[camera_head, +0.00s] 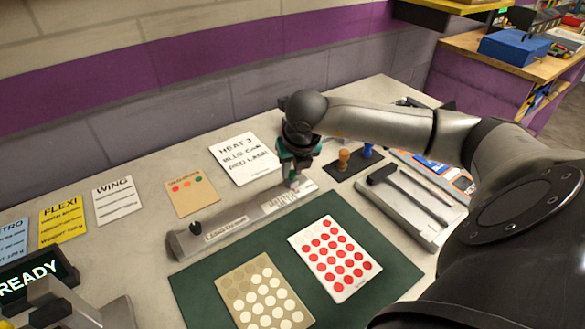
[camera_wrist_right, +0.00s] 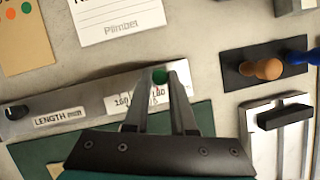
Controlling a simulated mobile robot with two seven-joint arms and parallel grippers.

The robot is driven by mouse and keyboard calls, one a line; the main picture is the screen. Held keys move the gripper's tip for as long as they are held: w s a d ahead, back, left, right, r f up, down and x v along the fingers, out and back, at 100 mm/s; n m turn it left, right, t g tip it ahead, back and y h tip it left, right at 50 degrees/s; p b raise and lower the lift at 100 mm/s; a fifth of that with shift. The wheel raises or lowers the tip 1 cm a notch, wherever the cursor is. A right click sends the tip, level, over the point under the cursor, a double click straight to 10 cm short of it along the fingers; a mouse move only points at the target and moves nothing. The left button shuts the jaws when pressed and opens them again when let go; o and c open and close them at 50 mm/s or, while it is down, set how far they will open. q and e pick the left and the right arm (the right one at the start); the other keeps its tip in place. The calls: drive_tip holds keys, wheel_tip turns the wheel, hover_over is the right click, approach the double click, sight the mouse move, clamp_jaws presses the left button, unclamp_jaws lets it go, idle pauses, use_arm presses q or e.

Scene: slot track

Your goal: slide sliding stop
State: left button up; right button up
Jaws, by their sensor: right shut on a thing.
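The slot track (camera_head: 238,215) is a long grey metal bar lying on the bench behind the green mat. In the right wrist view the track (camera_wrist_right: 85,93) bears a "LENGTH mm" label and a printed number scale. My right gripper (camera_head: 293,182) reaches down to the track's right part. In the right wrist view my right gripper (camera_wrist_right: 158,88) is shut on the sliding stop (camera_wrist_right: 159,76), whose round green top shows between the fingertips beside the numbers. The fingers hide the rest of the stop. A black knob (camera_wrist_right: 17,112) sits at the track's left end. My left gripper is not in view.
The green mat (camera_head: 205,281) in front holds a card with red dots (camera_head: 327,235) and one with pale dots (camera_head: 240,285). Paper cards, including a white note (camera_head: 230,150), lie behind the track.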

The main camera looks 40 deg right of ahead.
clamp_jaws()
idle(0.8)
